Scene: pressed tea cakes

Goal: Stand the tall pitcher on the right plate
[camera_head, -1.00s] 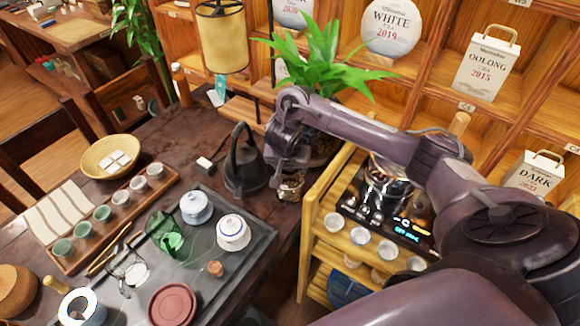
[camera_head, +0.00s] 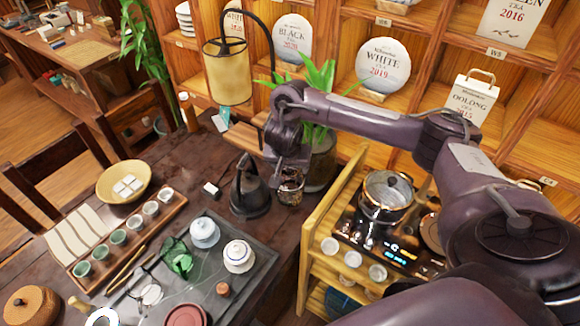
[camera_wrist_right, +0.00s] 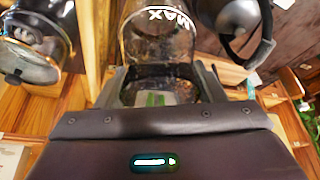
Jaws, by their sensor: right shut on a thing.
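The tall pitcher (camera_head: 290,190) is a clear glass vessel with dark contents at its bottom. It looks upright, beside the black kettle at the table's right edge. My right gripper (camera_head: 291,163) is shut on it; in the right wrist view the glass pitcher (camera_wrist_right: 158,45) with a white MAX mark sits between the fingers. The right plate (camera_head: 432,232) is a round spot on the dark cooker, right of the pot and partly hidden by my arm. My left gripper is out of view.
A lidded glass pot (camera_head: 388,195) stands on the cooker's left side. The black kettle (camera_head: 249,190) is close left of the pitcher. The wooden cart's rail (camera_head: 335,200) lies between table and cooker. A leafy plant (camera_head: 320,150) stands behind my gripper.

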